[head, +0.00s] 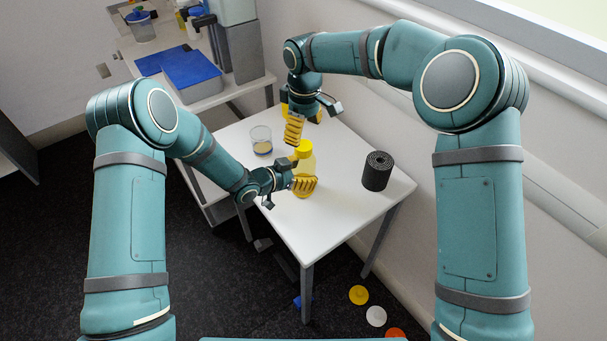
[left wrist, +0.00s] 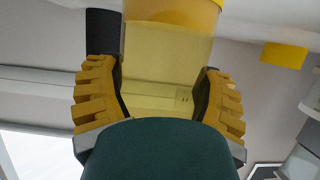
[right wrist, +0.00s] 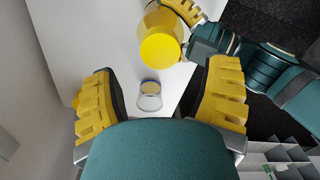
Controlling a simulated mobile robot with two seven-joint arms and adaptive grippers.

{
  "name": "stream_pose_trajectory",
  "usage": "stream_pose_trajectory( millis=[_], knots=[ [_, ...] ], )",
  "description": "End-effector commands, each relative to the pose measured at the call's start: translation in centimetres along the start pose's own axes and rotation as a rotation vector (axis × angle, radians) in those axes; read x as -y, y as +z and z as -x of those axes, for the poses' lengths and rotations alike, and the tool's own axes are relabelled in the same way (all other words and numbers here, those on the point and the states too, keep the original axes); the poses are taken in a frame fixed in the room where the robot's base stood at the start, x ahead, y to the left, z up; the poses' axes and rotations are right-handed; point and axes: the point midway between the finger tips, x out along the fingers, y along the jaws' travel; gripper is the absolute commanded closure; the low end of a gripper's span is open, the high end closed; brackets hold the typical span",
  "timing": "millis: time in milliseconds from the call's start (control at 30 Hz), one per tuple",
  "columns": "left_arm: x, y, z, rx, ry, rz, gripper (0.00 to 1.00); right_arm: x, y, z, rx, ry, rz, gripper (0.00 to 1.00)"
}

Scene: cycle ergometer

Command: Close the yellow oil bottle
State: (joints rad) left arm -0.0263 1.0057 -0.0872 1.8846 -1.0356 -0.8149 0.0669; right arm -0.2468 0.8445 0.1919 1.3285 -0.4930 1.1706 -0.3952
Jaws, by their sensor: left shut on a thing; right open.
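The oil bottle (head: 307,163) is clear with yellow contents and stands upright on the white table. A yellow cap (head: 304,147) is on its top; how tightly it sits I cannot tell. The cap also shows from above in the right wrist view (right wrist: 161,51). My left gripper (head: 304,184) is shut around the lower bottle body (left wrist: 165,60), a finger on each side. My right gripper (head: 303,122) is open and empty, behind and above the bottle. In its own view (right wrist: 160,105) its fingers are wide apart, with the cap beyond them.
A glass (head: 261,140) with yellowish contents stands left of the bottle. A black roll (head: 377,170) stands to the right. A yellow object (left wrist: 284,55) shows in the left wrist view; I cannot identify it. The table's front (head: 310,235) is clear. Coloured discs (head: 359,295) lie on the floor.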

Motion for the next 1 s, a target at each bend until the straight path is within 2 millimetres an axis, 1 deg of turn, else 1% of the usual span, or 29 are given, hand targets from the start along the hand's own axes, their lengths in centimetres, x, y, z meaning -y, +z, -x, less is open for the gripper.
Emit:
stream_pose_trajectory(
  millis=[33,200,400,533,800,867,900,967,1000],
  knots=[
    [0.0,-0.1,0.0,-0.001,0.0,0.0,1.0,0.1,0.1,-1.0,0.003,-0.002,0.001,0.24],
    [0.0,-0.1,0.0,-0.001,0.0,0.0,1.0,0.1,0.0,-3.5,0.003,-0.002,0.0,0.24],
    [0.0,-0.1,0.0,-0.001,0.0,0.0,1.0,0.0,0.0,-5.4,0.001,0.0,0.0,0.24],
    [0.0,-0.1,0.0,-0.001,0.0,0.0,1.0,0.0,0.0,-5.8,0.0,0.0,0.0,0.24],
    [0.0,-0.1,0.0,-0.001,0.0,0.0,1.0,0.0,0.0,-5.8,0.0,0.0,0.0,0.23],
    [0.0,-0.1,0.0,-0.001,0.0,0.0,1.0,0.0,0.0,-5.8,0.0,0.0,0.0,0.45],
    [0.0,-0.1,0.0,-0.001,0.0,0.0,1.0,0.0,0.0,-5.8,0.0,0.0,0.0,0.59],
    [0.0,-0.1,0.0,-0.001,0.0,0.0,1.0,0.0,0.0,-5.8,0.0,0.0,0.0,0.8],
    [0.0,-0.1,0.0,-0.001,0.0,0.0,1.0,0.0,0.0,-5.8,0.0,0.0,0.0,0.94]
  ],
)
